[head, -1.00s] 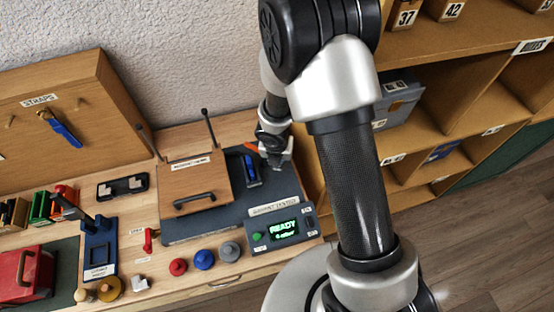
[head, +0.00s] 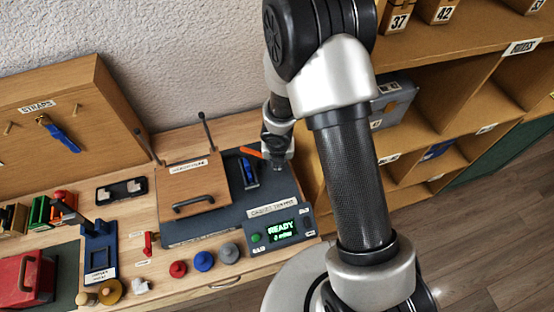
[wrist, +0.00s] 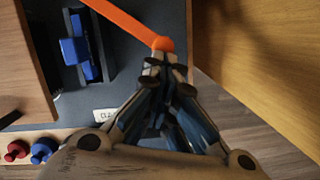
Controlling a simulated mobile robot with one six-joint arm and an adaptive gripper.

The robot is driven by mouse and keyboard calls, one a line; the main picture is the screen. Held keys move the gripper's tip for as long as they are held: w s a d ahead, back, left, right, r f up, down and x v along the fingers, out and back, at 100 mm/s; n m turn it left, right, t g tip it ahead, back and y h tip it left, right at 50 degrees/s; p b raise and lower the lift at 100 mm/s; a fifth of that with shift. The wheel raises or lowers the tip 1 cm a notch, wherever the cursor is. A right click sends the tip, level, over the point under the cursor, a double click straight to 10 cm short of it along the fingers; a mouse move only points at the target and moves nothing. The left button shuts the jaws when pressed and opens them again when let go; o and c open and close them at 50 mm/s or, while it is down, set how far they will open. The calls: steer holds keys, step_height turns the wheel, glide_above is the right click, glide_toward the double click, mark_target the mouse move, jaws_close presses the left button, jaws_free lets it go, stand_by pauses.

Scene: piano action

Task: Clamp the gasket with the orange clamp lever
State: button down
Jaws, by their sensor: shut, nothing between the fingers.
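The orange clamp lever (head: 250,150) lies near the back right of the gasket tester's dark deck (head: 225,222). In the wrist view the orange lever (wrist: 125,22) runs from the top edge to a rounded end just beyond my fingertips. My gripper (head: 277,165) is shut and empty. In the wrist view my gripper (wrist: 160,62) has its closed tips at or very near the lever's rounded end; I cannot tell whether they touch. A blue piece (head: 250,172) sits in a black holder left of my gripper, also in the wrist view (wrist: 75,50). I cannot tell whether it is the gasket.
A wooden lid (head: 192,185) with a black handle covers the deck's left part. The tester's display (head: 282,231) reads READY. Red, blue and grey knobs (head: 204,261) stand in front. A wooden shelf unit (head: 480,95) is close on the right.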

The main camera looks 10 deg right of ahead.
steer(key=shift+w+d+n+y+p, duration=0.15)
steer(key=shift+w+d+n+p, duration=0.2)
steer(key=shift+n+p, duration=0.35)
steer(key=shift+w+d+n+y+p, duration=0.15)
steer(key=shift+w+d+n+p, duration=0.15)
steer(key=shift+n+p, duration=0.35)
stand_by(1.4)
steer(key=shift+w+d+n+y+p, duration=0.15)
steer(key=shift+w+d+n+p, duration=0.25)
steer(key=shift+n+p, duration=0.5)
steer(key=shift+w+d+n+y+p, duration=0.15)
steer(key=shift+w+n+p, duration=0.4)
steer(key=shift+p, duration=0.5)
stand_by(3.3)
